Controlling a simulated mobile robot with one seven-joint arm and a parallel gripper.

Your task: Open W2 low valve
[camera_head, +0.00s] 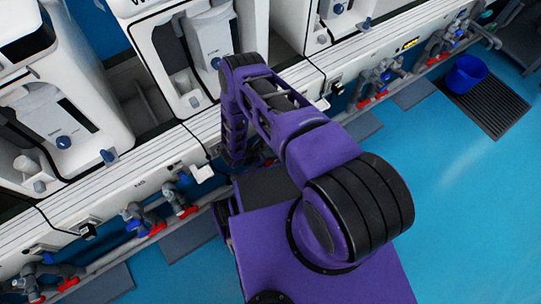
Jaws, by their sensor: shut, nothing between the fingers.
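Several low valves with red handles run along a grey pipe below the white testline's front rail. One pair (157,229) is left of my arm, another valve (68,283) is at the lower left, and others (374,97) are to the right. No label I can read marks which one is W2; a cut-off "W" shows on a unit at the top edge. My purple arm reaches to the rail and bends down there. My gripper is hidden behind the arm's links, and so is the pipe stretch behind them.
White toilet units (65,110) stand in a row above the rail (120,180). Grey mats (190,235) lie beneath the pipe. The blue floor (460,200) at right is clear.

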